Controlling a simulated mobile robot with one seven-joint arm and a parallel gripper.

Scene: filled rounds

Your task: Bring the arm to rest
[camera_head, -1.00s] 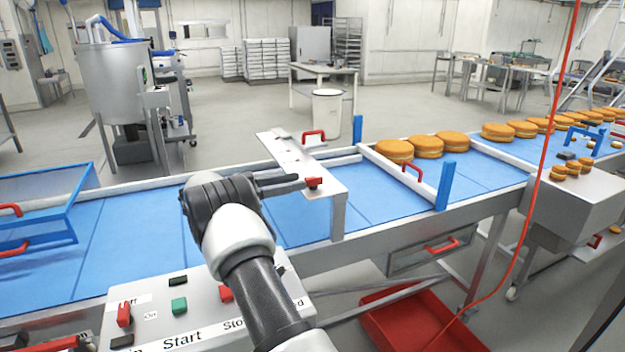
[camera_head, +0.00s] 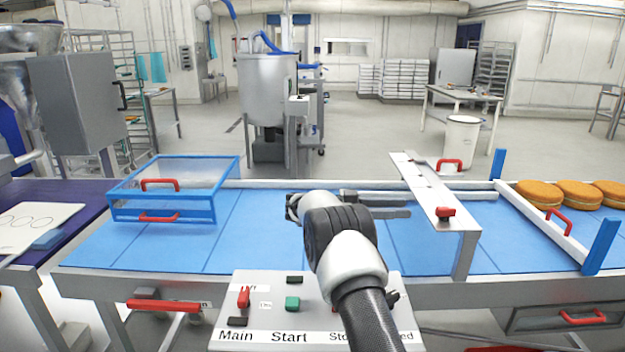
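My arm rises from the bottom of the head view, over the control panel, and bends at a dark joint above the blue conveyor belt (camera_head: 270,235). My gripper (camera_head: 398,208) is partly hidden behind the wrist. Its thin grey fingers point right, in front of the metal bridge over the belt. I see nothing held in it, but I cannot tell how far apart the fingers are.
The control panel (camera_head: 262,318) with its switches is below the arm. A blue-framed clear cover (camera_head: 190,190) stands on the belt at left. The metal bridge (camera_head: 428,188) and filled rounds (camera_head: 578,194) are at right. The belt's middle left is clear.

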